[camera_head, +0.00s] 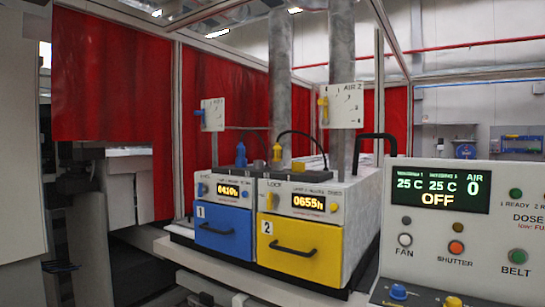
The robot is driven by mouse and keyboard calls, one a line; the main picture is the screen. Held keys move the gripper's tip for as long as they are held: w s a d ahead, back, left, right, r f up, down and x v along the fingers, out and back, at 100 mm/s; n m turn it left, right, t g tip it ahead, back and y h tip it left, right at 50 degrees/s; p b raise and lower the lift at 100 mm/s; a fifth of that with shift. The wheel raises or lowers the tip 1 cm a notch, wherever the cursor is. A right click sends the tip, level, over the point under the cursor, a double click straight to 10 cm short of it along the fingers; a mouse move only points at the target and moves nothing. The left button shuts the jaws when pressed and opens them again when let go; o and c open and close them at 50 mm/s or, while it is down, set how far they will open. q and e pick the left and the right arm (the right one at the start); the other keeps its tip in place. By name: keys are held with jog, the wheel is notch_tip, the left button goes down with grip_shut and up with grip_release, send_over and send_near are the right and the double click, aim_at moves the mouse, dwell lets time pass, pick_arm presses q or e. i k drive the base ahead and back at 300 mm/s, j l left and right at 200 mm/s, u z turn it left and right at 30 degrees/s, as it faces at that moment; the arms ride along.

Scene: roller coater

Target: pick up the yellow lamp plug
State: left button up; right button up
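A yellow plug (277,154), which looks like the yellow lamp plug, stands upright on top of the box unit with the yellow drawer (302,250) marked 2. A black cable curves close above it; I cannot tell whether it joins the plug. A similar blue plug (240,155) stands to its left, above the blue drawer (224,230) marked 1. Neither of my grippers shows in the head view.
Two grey vertical ducts (280,90) rise behind the plugs. Air panels with a yellow handle (323,108) and a blue handle stand near them. A control console (450,230) reading OFF fills the right front. Red curtains (110,85) hang behind.

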aim_at(277, 150)
jog(key=i+j, duration=0.2)
jog(key=j, duration=0.2)
jog(key=i+j, duration=0.45)
jog(key=j, duration=0.3)
jog(key=i+j, duration=0.25)
jog(key=j+z, duration=0.1)
jog(key=z, duration=0.8)
